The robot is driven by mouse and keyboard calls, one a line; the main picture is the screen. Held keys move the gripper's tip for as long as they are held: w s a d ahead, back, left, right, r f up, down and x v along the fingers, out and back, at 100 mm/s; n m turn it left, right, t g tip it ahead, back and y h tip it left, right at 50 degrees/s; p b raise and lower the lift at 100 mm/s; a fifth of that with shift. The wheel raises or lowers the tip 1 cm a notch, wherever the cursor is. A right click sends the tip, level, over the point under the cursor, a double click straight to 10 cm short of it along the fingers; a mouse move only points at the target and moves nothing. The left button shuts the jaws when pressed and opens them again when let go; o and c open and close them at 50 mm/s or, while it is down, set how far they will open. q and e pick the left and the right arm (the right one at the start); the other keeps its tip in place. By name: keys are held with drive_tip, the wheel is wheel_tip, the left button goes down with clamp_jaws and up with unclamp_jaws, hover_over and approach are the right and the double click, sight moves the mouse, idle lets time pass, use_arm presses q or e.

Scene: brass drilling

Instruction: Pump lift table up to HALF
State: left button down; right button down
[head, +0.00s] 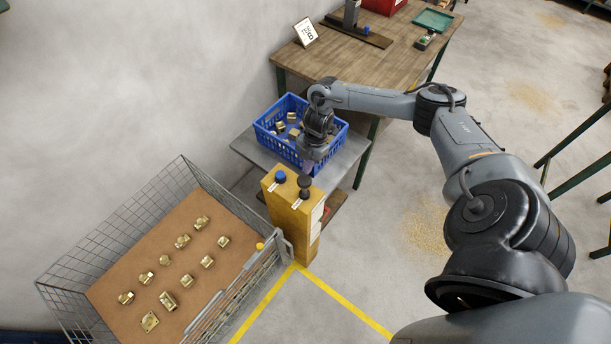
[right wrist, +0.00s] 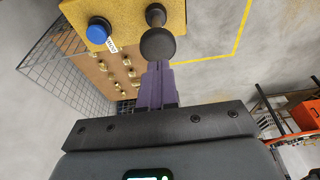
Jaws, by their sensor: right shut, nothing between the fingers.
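The lift table's grey top (head: 248,150) carries a blue crate (head: 291,156) with several brass parts. In front stands a yellow post (head: 291,208) with a blue button (head: 280,177) and a black knob (head: 305,181) on top. My right gripper (head: 307,168) points down at the knob. In the right wrist view its purple fingers (right wrist: 158,84) are shut and empty, with the tips at the round black knob (right wrist: 158,44); I cannot tell whether they touch. The blue button (right wrist: 98,31) is beside it with a small label. No height mark is readable. My left gripper is out of view.
A wire-mesh bin (head: 70,286) with several brass parts on a brown board is at the lower left, close to the post. A wooden workbench (head: 375,62) stands behind. Yellow floor lines (head: 345,305) and open floor are in front.

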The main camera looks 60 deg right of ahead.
drive_tip(key=shift+v, duration=2)
